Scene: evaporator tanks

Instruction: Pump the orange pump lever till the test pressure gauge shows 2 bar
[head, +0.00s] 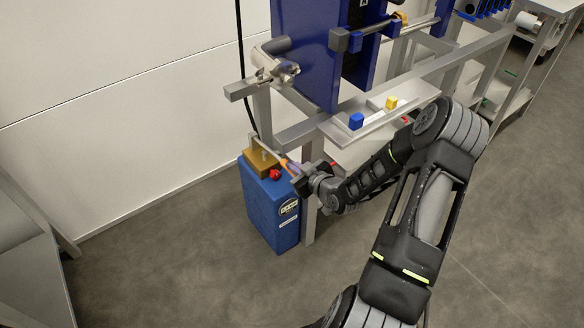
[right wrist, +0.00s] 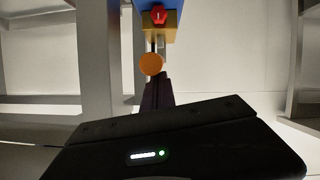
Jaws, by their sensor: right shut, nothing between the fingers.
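The blue pump tank (head: 268,212) stands on the floor at the frame's leg, with a brass block (head: 259,160) and a red knob (head: 275,174) on it. The orange lever end (right wrist: 151,64) shows as a round knob on a thin dark rod in the right wrist view. My right gripper (right wrist: 156,84) is shut and empty, its fingertips right by that knob; I cannot tell whether they touch. In the head view my right gripper (head: 293,171) partly hides the lever. My left gripper is out of view.
A metal frame with a blue panel (head: 310,50) stands behind and above the pump. A shelf (head: 365,126) holds a blue block (head: 356,121) and a yellow block (head: 391,102). A metal bench (head: 25,250) is at left. The floor before the pump is clear.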

